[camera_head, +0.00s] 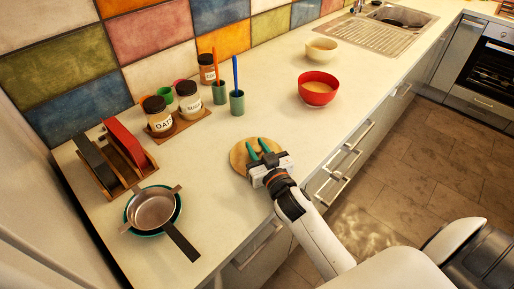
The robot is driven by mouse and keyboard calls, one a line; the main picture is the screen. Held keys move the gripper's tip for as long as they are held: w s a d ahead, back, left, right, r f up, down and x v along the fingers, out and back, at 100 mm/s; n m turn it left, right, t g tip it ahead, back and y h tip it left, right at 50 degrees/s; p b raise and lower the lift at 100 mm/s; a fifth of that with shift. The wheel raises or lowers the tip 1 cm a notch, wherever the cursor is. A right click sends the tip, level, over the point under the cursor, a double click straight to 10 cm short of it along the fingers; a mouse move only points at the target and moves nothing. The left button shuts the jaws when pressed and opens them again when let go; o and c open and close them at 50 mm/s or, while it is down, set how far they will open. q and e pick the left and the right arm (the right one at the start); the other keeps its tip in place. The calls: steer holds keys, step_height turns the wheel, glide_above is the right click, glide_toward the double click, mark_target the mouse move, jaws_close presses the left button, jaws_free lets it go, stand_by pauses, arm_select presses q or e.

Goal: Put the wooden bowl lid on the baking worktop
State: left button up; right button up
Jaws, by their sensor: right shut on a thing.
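The wooden bowl lid (238,158) is a round, light-brown disc near the front edge of the pale worktop (230,210). My right gripper (258,147), with green fingertips, reaches over the lid from the lower right and is shut on it. The gripper covers the lid's right part and the spot where the fingers hold it. I cannot tell whether the lid touches the worktop or hangs just above it. My left gripper is not in view.
A red bowl (318,91) and a cream bowl (322,49) stand farther back, near a sink (375,36). Jars (158,117) and green cups (237,103) stand by the tiled wall. A rack (122,160) and pans (152,209) are at left. Worktop between pans and lid is clear.

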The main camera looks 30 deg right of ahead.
steer(key=shift+f, duration=0.1)
steer(key=o, duration=1)
steer(key=shift+s, duration=0.25)
steer(key=s, duration=0.3)
steer(key=s+b, duration=0.1)
steer(key=s, duration=0.3)
steer(key=s+b, duration=0.1)
steer(key=s, duration=0.2)
steer(key=shift+s+a, duration=0.35)
steer(key=shift+s, duration=0.45)
